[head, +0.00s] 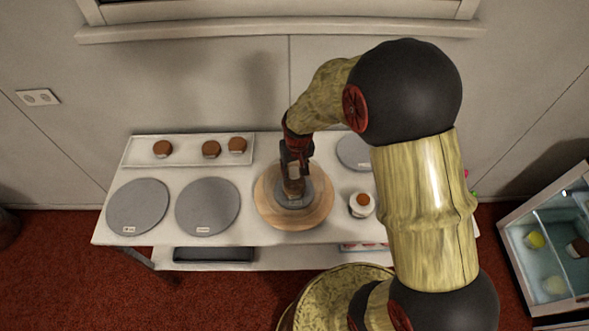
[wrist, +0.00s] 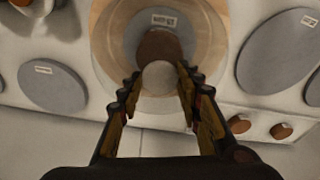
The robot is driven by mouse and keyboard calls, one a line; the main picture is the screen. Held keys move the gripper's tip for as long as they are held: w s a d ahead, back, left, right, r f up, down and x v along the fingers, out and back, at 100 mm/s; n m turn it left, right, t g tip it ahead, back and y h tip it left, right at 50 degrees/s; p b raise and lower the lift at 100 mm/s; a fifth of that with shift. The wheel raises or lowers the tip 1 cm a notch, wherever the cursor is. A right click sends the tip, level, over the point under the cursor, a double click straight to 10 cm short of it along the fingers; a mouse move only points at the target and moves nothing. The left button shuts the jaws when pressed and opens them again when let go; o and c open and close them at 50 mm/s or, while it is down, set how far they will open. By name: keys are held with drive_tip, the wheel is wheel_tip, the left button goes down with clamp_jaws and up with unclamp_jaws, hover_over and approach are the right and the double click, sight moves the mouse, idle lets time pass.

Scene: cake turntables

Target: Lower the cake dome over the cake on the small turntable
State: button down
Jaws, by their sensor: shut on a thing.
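My gripper (head: 294,160) points down over the middle of a round tan wooden disc (head: 264,207).
A white tray (head: 187,157) with several brown-topped cakes lies along the back left. Grey labelled discs lie flat on the left (head: 138,206), beside it (head: 207,206) and at the back right (head: 353,150). A glass-sided case (head: 550,235) stands far right. My arm hides the table's right part.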

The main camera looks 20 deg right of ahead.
drive_tip(key=c, duration=1.2)
unclamp_jaws()
drive_tip(key=shift+o, duration=0.2)
drive_tip(key=shift+r, duration=0.15)
drive_tip(key=shift+r+p, duration=2.35)
drive_tip(key=shift+r, duration=1.05)
